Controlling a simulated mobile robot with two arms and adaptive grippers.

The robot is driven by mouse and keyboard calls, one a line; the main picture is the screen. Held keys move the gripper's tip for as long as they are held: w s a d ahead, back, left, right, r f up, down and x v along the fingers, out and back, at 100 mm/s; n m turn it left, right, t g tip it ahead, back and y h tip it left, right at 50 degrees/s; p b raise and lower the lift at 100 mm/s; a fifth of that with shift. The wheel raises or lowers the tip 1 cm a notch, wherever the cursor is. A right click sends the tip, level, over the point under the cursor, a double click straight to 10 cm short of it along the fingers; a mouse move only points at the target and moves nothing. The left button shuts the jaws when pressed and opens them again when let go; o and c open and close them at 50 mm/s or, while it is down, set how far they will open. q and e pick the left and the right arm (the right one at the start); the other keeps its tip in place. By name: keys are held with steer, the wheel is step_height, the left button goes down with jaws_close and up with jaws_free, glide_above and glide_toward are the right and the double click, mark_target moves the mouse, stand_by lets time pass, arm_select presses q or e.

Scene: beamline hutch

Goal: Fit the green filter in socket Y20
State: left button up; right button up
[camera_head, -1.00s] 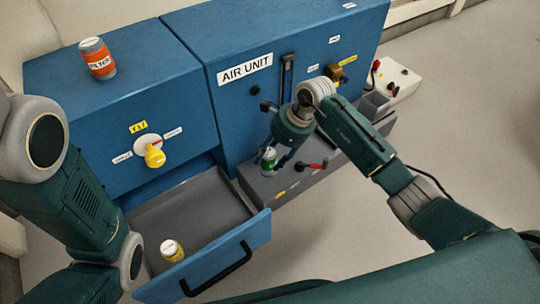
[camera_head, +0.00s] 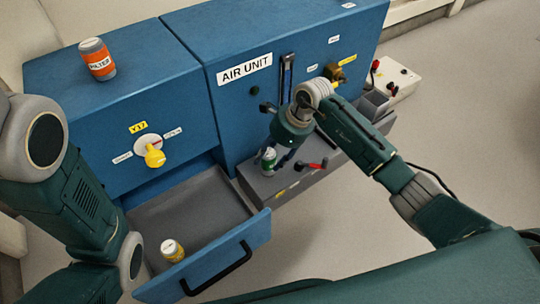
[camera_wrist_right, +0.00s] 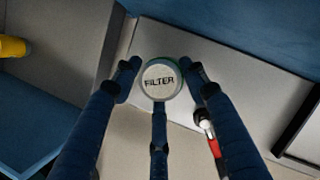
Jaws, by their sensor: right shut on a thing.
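The green filter (camera_head: 268,160), a can with a pale top, is at the front left part of a long grey block before the AIR UNIT. My right gripper (camera_head: 279,159) is shut on it. In the right wrist view its round top, marked FILTER (camera_wrist_right: 161,80), sits between the fingers (camera_wrist_right: 160,84). I cannot tell whether its base touches the grey block (camera_head: 254,186). Small yellow labels on the block's front are too small to read, so socket Y20 cannot be made out. My left gripper is out of view.
A red-handled lever (camera_head: 312,165) lies just right of the filter. An orange filter (camera_head: 97,59) stands on the blue cabinet (camera_head: 60,100). An open drawer (camera_head: 195,205) holds a yellow can (camera_head: 172,250). A yellow knob (camera_head: 154,156) and a control box (camera_head: 397,82) also show.

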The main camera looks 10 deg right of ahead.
steer(key=shift+f, duration=0.4)
steer(key=o, duration=1.4)
steer(key=shift+c, duration=0.2)
steer(key=shift+d+r, duration=0.1)
steer(key=v, duration=1.1)
steer(key=shift+d+r, duration=0.15)
steer(key=shift+r, duration=0.2)
steer(key=shift+s, duration=0.1)
